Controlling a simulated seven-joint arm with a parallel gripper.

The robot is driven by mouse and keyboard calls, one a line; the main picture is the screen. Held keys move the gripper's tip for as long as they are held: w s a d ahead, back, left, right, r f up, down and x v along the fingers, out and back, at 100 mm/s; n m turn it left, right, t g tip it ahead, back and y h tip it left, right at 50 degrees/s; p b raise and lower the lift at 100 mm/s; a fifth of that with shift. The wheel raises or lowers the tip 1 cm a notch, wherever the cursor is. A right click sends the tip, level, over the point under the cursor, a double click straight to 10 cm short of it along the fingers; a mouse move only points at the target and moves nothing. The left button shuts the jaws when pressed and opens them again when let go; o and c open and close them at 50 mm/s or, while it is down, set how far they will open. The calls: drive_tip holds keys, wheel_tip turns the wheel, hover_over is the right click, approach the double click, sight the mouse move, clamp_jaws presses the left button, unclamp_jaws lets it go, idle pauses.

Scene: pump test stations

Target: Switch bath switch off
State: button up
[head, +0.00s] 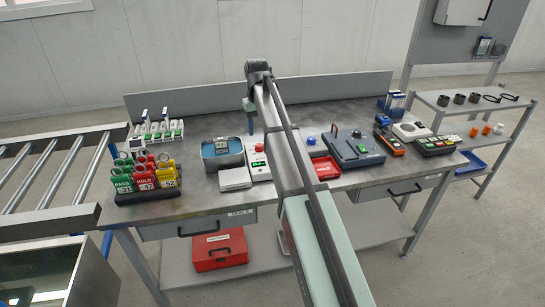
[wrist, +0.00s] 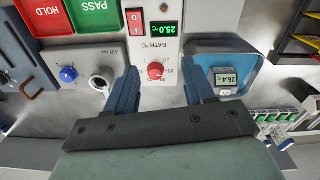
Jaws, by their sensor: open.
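The bath controller (head: 258,162) is a white box with a lit green display and a red knob, standing on the bench left of my arm in the head view. In the wrist view its panel (wrist: 182,65) appears upside down, with the display (wrist: 167,30) reading 25.0 and the red knob (wrist: 155,70). The bath switch (wrist: 135,20), a red rocker beside the display, is near the top edge; its position is unclear. My gripper (wrist: 161,78) is open and empty, its blue fingers either side of the red knob in the picture. In the head view my gripper (head: 250,106) is above the bench.
The blue-grey bath (head: 222,154) with a small meter (wrist: 229,79) stands beside the controller. An air unit with a blue knob (wrist: 68,74) and metal port (wrist: 102,80) is on the other side. Green PASS (wrist: 95,18) and red HOLD (wrist: 45,15) trays lie near. Tagged holders (head: 147,178) stand at left.

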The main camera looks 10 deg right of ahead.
drive_tip(key=d+m, duration=0.2)
drive_tip(key=d, duration=0.3)
drive_tip(key=f, duration=1.3)
drive_tip(key=shift+s+a+f, duration=0.15)
drive_tip(key=shift+s+f, duration=0.05)
drive_tip(key=shift+s, duration=0.2)
drive_tip(key=shift+c, duration=0.4)
